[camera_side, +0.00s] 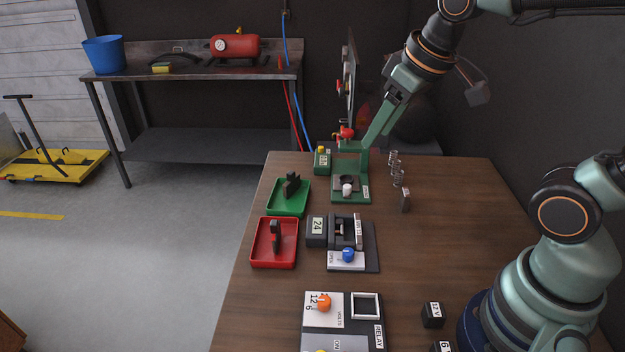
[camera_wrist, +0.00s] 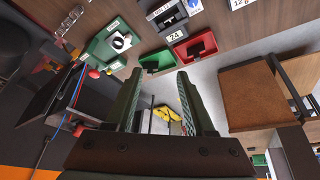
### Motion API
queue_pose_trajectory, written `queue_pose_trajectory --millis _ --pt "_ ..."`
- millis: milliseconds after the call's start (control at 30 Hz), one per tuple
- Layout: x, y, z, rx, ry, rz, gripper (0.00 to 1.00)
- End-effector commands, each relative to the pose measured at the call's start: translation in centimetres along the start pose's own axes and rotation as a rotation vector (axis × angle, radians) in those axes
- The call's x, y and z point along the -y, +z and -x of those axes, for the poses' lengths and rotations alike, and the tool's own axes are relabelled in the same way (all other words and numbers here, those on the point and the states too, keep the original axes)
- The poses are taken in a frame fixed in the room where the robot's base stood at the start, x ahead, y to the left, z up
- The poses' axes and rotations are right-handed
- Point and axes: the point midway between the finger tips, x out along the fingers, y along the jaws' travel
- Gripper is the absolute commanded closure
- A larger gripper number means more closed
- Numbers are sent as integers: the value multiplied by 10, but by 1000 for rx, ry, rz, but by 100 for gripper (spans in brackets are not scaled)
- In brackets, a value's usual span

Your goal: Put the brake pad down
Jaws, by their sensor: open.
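Two dark, pad-like blocks rest in trays, and I cannot tell for sure which is the brake pad. One block (camera_side: 276,237) stands in the red tray (camera_side: 256,260); the other (camera_side: 291,186) is in the green tray (camera_side: 273,207). The wrist view also shows the red tray (camera_wrist: 181,52) and the green tray (camera_wrist: 147,69) beyond my fingers. My gripper (camera_wrist: 160,76) is open, with its two long fingers apart and nothing between them. In the side view it hangs from the upper right, above the table and near the green stand, touching neither tray.
Springs (camera_side: 397,177) and a small upright block (camera_side: 405,201) stand to the right. A relay board (camera_side: 343,318) and 12 V block (camera_side: 432,315) are in front. The table's right middle is clear.

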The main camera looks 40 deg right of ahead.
Motion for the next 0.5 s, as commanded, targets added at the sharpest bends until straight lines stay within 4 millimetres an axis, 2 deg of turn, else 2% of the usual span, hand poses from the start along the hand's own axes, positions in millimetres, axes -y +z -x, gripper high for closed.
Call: queue_pose_trajectory --millis 100,200,500 --pt "-8 17 3 -46 15 -69 46" --pt "-10 24 3 -67 21 -101 46" --pt "-12 28 2 -74 24 -116 46"
